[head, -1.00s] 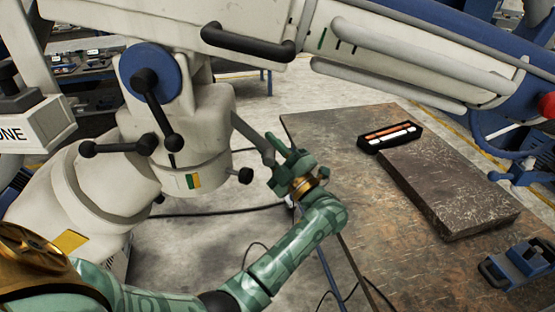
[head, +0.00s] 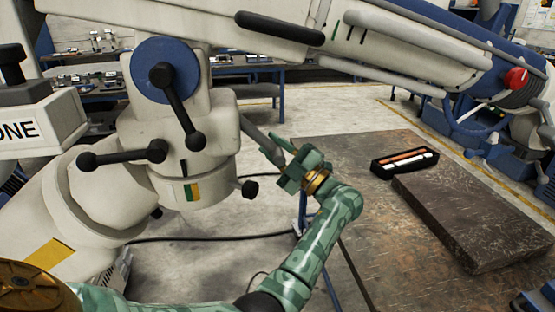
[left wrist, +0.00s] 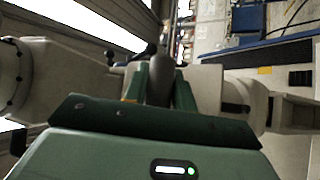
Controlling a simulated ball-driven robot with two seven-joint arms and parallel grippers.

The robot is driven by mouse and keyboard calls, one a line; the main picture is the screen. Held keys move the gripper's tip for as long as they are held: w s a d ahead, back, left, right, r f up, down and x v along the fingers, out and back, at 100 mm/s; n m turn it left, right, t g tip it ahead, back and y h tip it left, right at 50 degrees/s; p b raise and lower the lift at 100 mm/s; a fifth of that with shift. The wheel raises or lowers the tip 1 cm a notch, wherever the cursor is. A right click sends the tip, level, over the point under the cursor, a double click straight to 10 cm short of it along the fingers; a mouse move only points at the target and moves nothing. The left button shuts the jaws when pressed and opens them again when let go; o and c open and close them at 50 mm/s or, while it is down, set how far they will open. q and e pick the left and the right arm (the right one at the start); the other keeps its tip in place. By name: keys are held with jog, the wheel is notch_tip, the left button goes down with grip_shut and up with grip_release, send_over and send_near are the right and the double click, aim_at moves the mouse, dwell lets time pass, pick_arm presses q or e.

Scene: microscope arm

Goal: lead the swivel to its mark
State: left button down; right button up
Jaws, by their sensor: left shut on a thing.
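The cream swivel head (head: 205,130) of the microscope arm stands at left centre in the head view. A dark tick (head: 184,168) on it sits just above the left part of a green-and-yellow mark (head: 191,191) on the lower collar. A grey handle bar (head: 258,138) slants down to the right from the swivel. My left gripper (head: 288,166) is shut on the bar's lower end. In the left wrist view the dark rounded bar (left wrist: 160,82) stands between the two green fingers. My right gripper is not in view.
A brown worktable (head: 340,170) at right carries a dark slab (head: 480,220) and a black tray (head: 400,163) with orange and white sticks. Black knobbed levers (head: 122,155) project from the swivel. The long cream arm (head: 400,50) passes above my gripper. A cable lies on the floor.

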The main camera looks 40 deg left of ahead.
pick_arm(q)
jog(key=shift+w+a+f+n+g+b, duration=0.1)
jog(key=shift+w+a+n+g+b, duration=0.2)
jog(key=shift+w+a+g+b, duration=0.4)
jog(key=shift+s+d, duration=0.15)
jog(key=shift+s, duration=0.1)
jog(key=shift+w, duration=0.1)
jog(key=shift+a, duration=0.2)
jog(key=c, duration=1.3)
grip_release()
jog(key=shift+c, duration=0.2)
jog(key=shift+o, duration=0.9)
jog(key=shift+d, duration=0.3)
